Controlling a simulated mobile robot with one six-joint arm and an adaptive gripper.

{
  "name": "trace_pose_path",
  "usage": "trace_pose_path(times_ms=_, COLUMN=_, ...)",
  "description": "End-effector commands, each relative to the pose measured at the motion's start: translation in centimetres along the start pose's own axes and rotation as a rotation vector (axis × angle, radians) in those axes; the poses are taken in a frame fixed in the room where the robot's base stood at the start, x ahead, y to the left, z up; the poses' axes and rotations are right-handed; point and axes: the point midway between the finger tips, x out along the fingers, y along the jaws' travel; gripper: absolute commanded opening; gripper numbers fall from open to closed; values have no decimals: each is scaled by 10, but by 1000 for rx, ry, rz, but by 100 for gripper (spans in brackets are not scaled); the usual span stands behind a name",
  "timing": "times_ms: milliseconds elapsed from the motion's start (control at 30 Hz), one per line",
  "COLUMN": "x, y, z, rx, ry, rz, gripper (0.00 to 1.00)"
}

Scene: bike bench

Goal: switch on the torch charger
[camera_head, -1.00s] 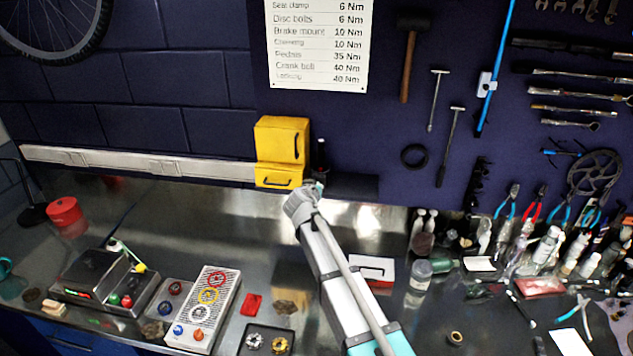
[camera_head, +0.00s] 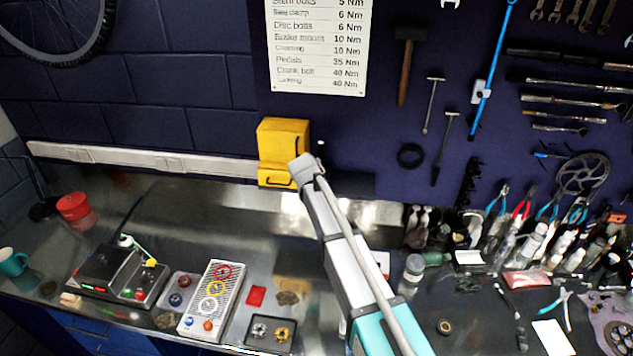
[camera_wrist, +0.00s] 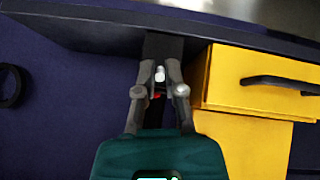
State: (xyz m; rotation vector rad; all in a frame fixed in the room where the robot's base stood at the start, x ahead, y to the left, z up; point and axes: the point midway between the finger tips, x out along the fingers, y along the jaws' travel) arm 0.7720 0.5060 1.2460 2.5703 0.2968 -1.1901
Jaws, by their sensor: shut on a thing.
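In the wrist view, a dark block (camera_wrist: 163,45), seemingly the torch charger, stands against the blue wall beside the yellow box (camera_wrist: 250,85). My gripper (camera_wrist: 160,67) has its two fingers closed in at this block. A small pale piece (camera_wrist: 160,74) and a red spot (camera_wrist: 157,95) show between the fingers. I cannot tell which part the fingertips grip, nor the switch's position. In the head view, my arm's end overlaps the right edge of the yellow box (camera_head: 283,142) and hides the fingers. Only a dark tip (camera_head: 320,149) shows beside it.
A dark ledge (camera_head: 350,184) runs right of the yellow box, and a white trunking strip (camera_head: 150,157) runs left. Bottles and pliers crowd the right.

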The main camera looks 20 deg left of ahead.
Motion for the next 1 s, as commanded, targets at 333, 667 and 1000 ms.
trace_pose_path(times_ms=333, x=0, y=0, z=0, rx=0, ry=-10, rz=-1, gripper=0)
trace_pose_path(times_ms=667, x=0, y=0, z=0, rx=0, ry=-8, rz=-1, gripper=47)
trace_pose_path(times_ms=1000, x=0, y=0, z=0, rx=0, ry=-7, rz=-1, gripper=47)
